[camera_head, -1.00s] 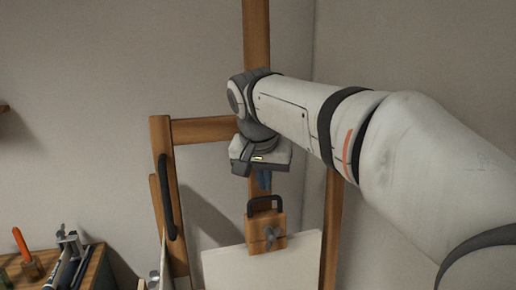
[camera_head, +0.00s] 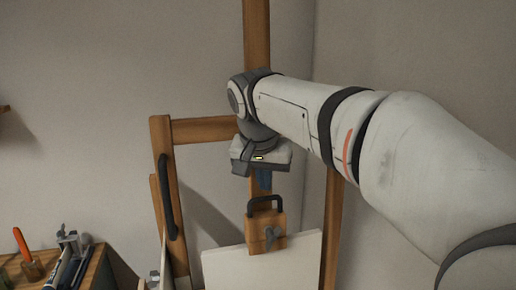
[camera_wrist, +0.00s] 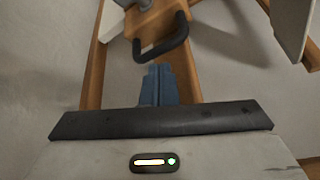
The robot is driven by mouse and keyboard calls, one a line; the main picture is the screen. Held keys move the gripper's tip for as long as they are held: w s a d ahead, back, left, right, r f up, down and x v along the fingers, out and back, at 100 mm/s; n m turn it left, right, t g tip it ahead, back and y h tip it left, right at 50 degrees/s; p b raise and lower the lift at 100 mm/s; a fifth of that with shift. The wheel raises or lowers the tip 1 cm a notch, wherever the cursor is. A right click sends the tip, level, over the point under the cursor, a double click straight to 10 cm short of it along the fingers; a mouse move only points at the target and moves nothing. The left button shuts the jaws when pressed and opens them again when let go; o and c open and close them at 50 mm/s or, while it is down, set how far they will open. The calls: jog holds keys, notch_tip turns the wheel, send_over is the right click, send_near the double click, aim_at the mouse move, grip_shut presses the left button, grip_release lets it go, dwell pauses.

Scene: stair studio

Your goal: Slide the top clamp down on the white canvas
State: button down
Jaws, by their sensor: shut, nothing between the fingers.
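The top clamp (camera_head: 259,234) is a wooden block with a black handle and a grey wing knob. It sits on the easel's middle post at the upper edge of the white canvas (camera_head: 225,262), and looks seated against that edge. My gripper (camera_head: 263,180) is just above the clamp's handle, with a small gap showing. Its blue fingers are shut and empty. In the wrist view my gripper (camera_wrist: 158,72) points toward the black handle (camera_wrist: 165,42) without touching it. The canvas's lower part is out of view.
The wooden easel (camera_head: 205,130) has a black handle (camera_head: 167,197) on its left side. A small table (camera_head: 88,270) at lower left holds an orange-handled tool (camera_head: 22,243) and other tools. Grey walls stand behind. The space left of my gripper is open.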

jog(key=shift+f+b, duration=0.85)
jog(key=shift+f, duration=0.2)
jog(key=shift+r, duration=0.1)
jog(key=shift+r+p, duration=2.55)
jog(key=shift+r, duration=0.45)
jog(key=shift+f, duration=0.1)
jog(key=s+d+f+n, duration=0.1)
jog(key=s+d+f, duration=0.6)
jog(key=s+f, duration=0.2)
jog(key=s+d+f+n+g+y, duration=0.1)
jog(key=s+d+f, duration=0.5)
jog(key=s+f, duration=0.4)
jog(key=shift+d+f+n, duration=0.3)
jog(key=shift+d+n, duration=0.05)
jog(key=shift+n, duration=0.05)
